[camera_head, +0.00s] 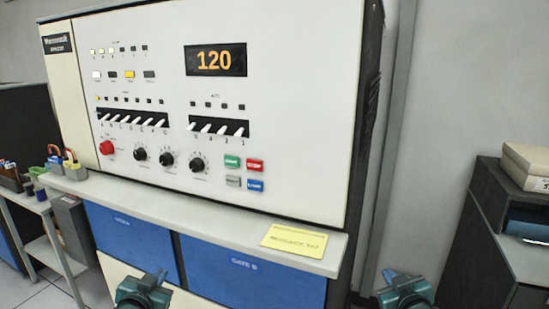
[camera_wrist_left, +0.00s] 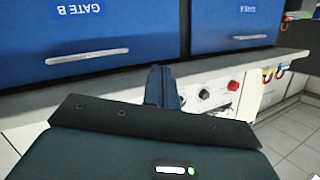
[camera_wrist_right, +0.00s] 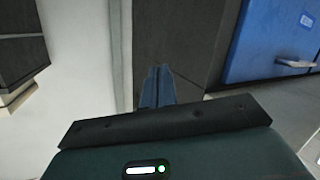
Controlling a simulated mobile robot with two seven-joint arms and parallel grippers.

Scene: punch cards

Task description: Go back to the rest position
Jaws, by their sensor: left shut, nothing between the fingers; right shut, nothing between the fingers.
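My left gripper (camera_head: 146,283) is low in the head view, in front of the blue Gate A drawer and below the console ledge. It is shut and empty. Its closed fingers also show in the left wrist view (camera_wrist_left: 160,86), with the Gate A and Gate B drawers beyond. My right gripper (camera_head: 403,283) is low at the right, past the console's right end. It is shut and empty. Its closed fingers also show in the right wrist view (camera_wrist_right: 157,86). Neither gripper visibly touches anything.
The console (camera_head: 280,110) has a 120 display (camera_head: 215,60), switches, knobs and buttons. A yellow card (camera_head: 294,241) lies on its ledge (camera_head: 200,212). The Gate A drawer (camera_head: 130,242) and Gate B drawer (camera_head: 250,275) look closed. A dark cabinet (camera_head: 475,255) stands right, a small table (camera_head: 55,262) left.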

